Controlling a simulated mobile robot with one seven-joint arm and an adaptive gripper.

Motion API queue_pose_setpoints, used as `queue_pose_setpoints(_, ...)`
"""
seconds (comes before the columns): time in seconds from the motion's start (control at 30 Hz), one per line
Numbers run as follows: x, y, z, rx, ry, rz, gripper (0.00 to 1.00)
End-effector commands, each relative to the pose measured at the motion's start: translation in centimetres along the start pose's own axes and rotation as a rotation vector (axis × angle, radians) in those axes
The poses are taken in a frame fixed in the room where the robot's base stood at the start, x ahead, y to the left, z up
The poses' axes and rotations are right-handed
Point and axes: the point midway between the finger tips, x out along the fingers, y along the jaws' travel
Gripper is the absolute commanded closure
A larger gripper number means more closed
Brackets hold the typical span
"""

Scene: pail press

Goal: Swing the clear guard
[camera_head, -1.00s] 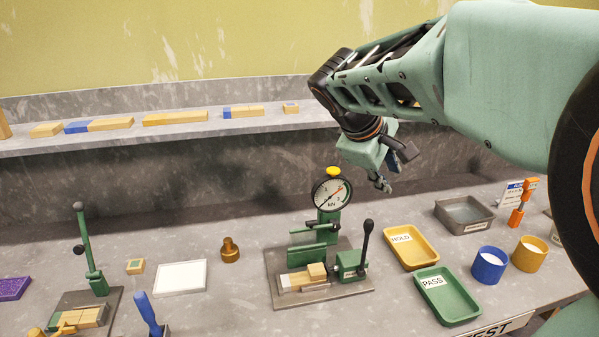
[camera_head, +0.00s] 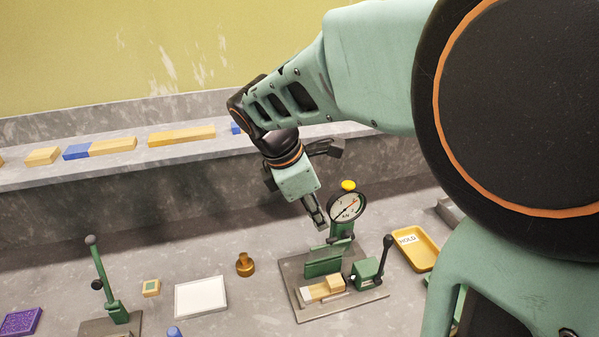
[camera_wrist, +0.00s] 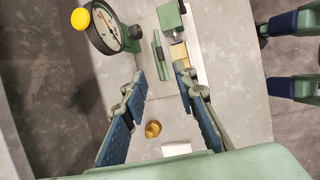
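The press (camera_head: 338,282) stands on a grey base plate on the bench, with a round dial gauge (camera_head: 346,206) and a yellow cap on top. The guard (camera_head: 323,263) appears as an upright greenish panel across the front of the press, behind a wooden block (camera_head: 323,288); its clear part is hard to make out. My gripper (camera_head: 319,222) points down just left of the gauge, above the guard. In the wrist view my gripper (camera_wrist: 160,78) is open, its two fingers wide apart with nothing between them. The guard shows edge-on beyond the fingertips as a thin green strip (camera_wrist: 161,50).
A black-knobbed lever (camera_head: 384,262) stands at the press's right. A yellow HOLD tray (camera_head: 414,249) is farther right. A brass weight (camera_head: 245,265) and white plate (camera_head: 201,297) lie left, then another green lever (camera_head: 101,275). A shelf with wooden blocks (camera_head: 182,135) runs behind.

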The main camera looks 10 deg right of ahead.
Motion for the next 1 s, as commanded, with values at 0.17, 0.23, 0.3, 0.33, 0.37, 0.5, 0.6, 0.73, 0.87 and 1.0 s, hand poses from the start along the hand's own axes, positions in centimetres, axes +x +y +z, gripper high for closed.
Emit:
queue_pose_setpoints(0.17, 3.2, -0.2, 0.0, 0.001, -0.002, -0.006, 0.73)
queue_pose_setpoints(0.23, 4.7, -0.2, 0.0, 0.002, -0.001, -0.006, 0.73)
queue_pose_setpoints(0.3, 6.0, -0.1, 0.0, 0.002, -0.001, -0.005, 0.73)
queue_pose_setpoints(0.33, 6.5, -0.2, 0.0, 0.001, -0.002, -0.006, 0.73)
queue_pose_setpoints(0.37, 7.0, -0.1, 0.0, 0.001, -0.001, -0.005, 0.73)
queue_pose_setpoints(0.5, 8.8, -0.1, 0.1, 0.004, -0.001, -0.004, 0.73)
queue_pose_setpoints(0.6, 9.6, -0.1, 0.1, 0.003, -0.001, -0.002, 0.73)
queue_pose_setpoints(0.73, 9.9, -0.1, 0.0, 0.002, -0.001, -0.001, 0.73)
queue_pose_setpoints(0.87, 9.9, 0.0, 0.0, 0.003, -0.001, 0.000, 0.73)
queue_pose_setpoints(1.0, 9.9, 0.0, 0.1, 0.003, -0.001, 0.000, 0.80)
